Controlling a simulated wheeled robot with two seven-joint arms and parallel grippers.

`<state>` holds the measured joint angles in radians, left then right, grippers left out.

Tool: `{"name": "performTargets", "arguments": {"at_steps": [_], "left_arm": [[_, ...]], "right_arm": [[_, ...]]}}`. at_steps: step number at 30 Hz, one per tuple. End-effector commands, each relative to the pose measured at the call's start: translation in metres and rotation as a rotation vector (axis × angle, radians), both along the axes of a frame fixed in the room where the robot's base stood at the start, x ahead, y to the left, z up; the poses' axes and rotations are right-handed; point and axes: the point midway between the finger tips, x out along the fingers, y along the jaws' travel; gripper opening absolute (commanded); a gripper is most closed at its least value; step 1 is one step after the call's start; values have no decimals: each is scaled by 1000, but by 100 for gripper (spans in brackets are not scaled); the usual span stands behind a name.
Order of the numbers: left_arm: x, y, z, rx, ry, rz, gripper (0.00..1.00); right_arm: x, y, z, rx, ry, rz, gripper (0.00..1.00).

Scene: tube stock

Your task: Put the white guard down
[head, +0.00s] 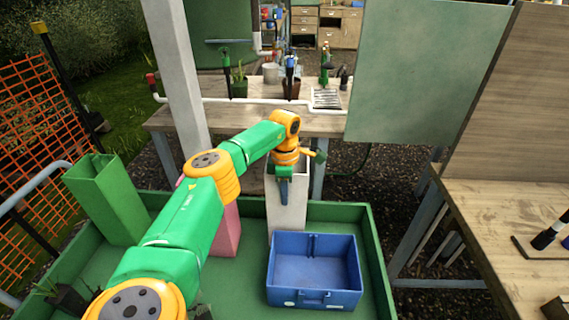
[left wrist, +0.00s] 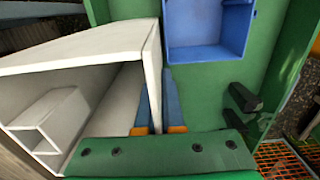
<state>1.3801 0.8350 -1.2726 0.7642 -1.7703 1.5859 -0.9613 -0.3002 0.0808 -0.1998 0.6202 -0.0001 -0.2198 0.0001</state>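The white guard (head: 287,212) is a square, open-ended tube, upright behind the blue bin in the head view. My left gripper (head: 284,190) points down at its top, with one blue finger showing in front of the near wall. In the left wrist view the guard's open end (left wrist: 90,55) fills the left side. One wall stands between the two blue fingers of my left gripper (left wrist: 156,105), one inside the tube and one outside, close against it. The guard's foot is hidden behind the bin, so I cannot tell whether it touches the tray. My right gripper is not in view.
The green tray (head: 375,262) holds a blue bin (head: 312,298), a green guard (head: 107,200) and a pink guard (head: 226,232). A tall pale post (head: 172,60) rises behind my arm. A workbench (head: 330,122) stands behind, and a wooden bench (head: 510,215) at the right.

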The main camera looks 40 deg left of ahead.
Motion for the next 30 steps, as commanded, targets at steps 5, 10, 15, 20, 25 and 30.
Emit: {"name": "performTargets", "arguments": {"at_steps": [5, 10, 15, 20, 25, 30], "left_arm": [[0, 0, -20, 0, 0, 0, 0], [0, 0, -20, 1, -1, -1, 0], [0, 0, -23, 0, 0, -1, 13], [0, 0, -23, 0, 0, -1, 35], [0, 0, -22, 0, 0, -1, 35], [1, 0, -10, 0, -4, -1, 35]], "right_arm": [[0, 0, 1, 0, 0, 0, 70], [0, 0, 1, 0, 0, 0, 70], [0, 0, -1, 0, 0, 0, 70], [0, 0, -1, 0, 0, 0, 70], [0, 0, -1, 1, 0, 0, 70], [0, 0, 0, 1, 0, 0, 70]]}}
